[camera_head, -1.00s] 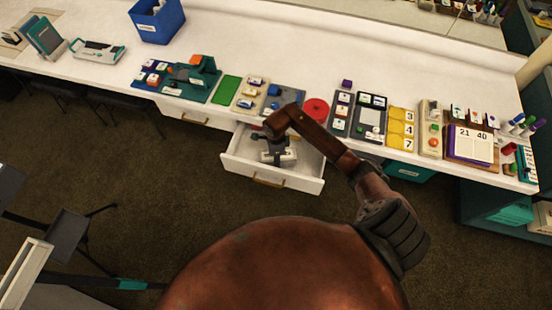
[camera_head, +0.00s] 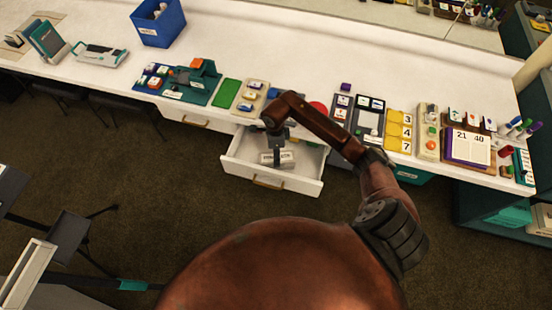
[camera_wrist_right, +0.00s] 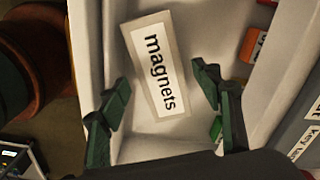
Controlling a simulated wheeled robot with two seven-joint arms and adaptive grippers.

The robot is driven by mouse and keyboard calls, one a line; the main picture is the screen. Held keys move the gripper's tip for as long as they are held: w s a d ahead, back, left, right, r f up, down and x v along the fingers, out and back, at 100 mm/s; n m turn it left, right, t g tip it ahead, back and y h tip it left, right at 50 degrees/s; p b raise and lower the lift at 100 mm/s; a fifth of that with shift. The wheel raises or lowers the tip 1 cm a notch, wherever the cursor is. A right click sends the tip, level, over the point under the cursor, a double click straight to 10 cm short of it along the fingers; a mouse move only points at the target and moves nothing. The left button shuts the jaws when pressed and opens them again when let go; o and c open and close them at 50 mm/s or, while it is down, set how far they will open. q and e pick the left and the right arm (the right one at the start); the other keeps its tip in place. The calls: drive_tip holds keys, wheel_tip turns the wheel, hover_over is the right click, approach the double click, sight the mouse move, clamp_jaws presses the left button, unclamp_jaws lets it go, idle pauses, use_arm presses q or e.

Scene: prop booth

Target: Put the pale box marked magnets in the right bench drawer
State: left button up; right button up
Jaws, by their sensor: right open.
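The pale box marked magnets (camera_wrist_right: 158,75) lies flat inside the open right bench drawer (camera_head: 315,187), label up. In the head view the box (camera_head: 287,158) is near the middle of the drawer, partly covered by my gripper. My right gripper (camera_wrist_right: 161,80) is open over the box, one dark green finger on either side of it and apart from it. In the head view the right gripper (camera_head: 277,150) is inside the drawer's outline, seen from above. My left gripper is not in view.
A shut drawer (camera_head: 185,116) is to the left under the white bench. A blue bin (camera_head: 158,27), a green mat (camera_head: 227,93) and several trays of small items stand on the bench. An orange item (camera_wrist_right: 254,45) shows beside the box in the wrist view.

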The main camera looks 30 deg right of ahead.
wheel_tip(320, 180, up, 5)
idle(0.4)
